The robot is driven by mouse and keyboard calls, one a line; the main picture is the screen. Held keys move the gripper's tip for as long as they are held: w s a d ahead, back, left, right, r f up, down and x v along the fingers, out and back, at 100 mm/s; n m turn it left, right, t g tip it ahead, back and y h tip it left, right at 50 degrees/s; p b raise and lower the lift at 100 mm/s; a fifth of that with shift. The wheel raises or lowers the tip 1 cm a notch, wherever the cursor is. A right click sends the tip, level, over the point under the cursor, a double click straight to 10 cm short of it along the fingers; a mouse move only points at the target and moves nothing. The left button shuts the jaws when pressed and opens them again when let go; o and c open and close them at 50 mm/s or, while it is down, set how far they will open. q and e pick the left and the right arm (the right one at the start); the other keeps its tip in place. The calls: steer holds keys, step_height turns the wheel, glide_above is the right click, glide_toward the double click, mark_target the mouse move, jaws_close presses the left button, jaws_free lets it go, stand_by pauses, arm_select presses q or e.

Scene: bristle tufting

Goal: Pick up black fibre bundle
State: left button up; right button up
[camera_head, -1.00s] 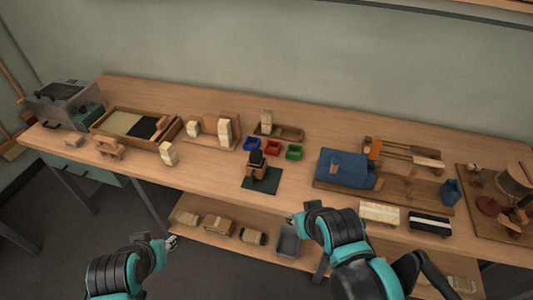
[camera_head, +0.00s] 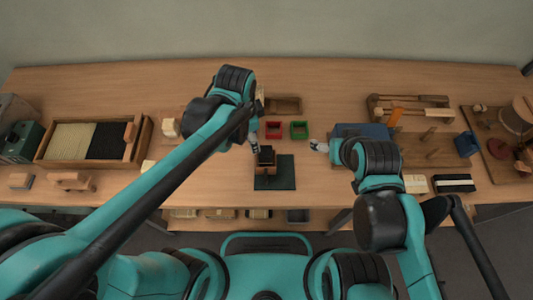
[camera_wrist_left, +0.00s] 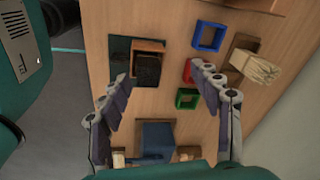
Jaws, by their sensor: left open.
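A black piece (camera_head: 266,154), which looks like a fibre bundle, sits upright in a small wooden holder on a dark green mat (camera_head: 286,172). In the left wrist view the black piece (camera_wrist_left: 147,70) shows between the spread fingers, close to the left one. My left gripper (camera_head: 254,143) is open and empty, just above and behind the holder; the gap between them cannot be judged exactly. In the left wrist view my left gripper (camera_wrist_left: 161,76) points down at the bench. My right gripper (camera_head: 319,146) hangs to the right of the mat; its fingers are too small to read.
A red bin (camera_head: 274,131) and a green bin (camera_head: 299,131) stand behind the mat; a blue bin (camera_wrist_left: 208,36) shows in the left wrist view. A tray with cream and black sections (camera_head: 105,141) is at left. A blue block (camera_head: 347,131) is at right.

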mark_target(266, 151)
arm_select(q)
steer(key=d+m, duration=0.1)
steer(key=d+f+m+g, duration=0.1)
steer(key=d+f+m, duration=0.1)
steer(key=d, duration=0.1)
steer(key=shift+w+m+y, duration=0.3)
steer(key=shift+w+m, duration=0.05)
steer(key=shift+m, duration=0.05)
steer(key=shift+d+f+g, duration=0.25)
steer(key=shift+f+g, duration=0.05)
steer(key=shift+f, duration=0.05)
steer(key=shift+s+f, duration=0.15)
steer(key=shift+f, duration=0.8)
steer(key=f+b, duration=0.1)
steer(key=f, duration=0.1)
steer(key=f+b, duration=0.1)
steer(key=f, duration=0.1)
steer(key=f+b, duration=0.1)
steer(key=shift+s+f, duration=0.25)
steer(key=shift+f, duration=0.15)
steer(key=shift+r, duration=0.1)
steer(key=c, duration=1.3)
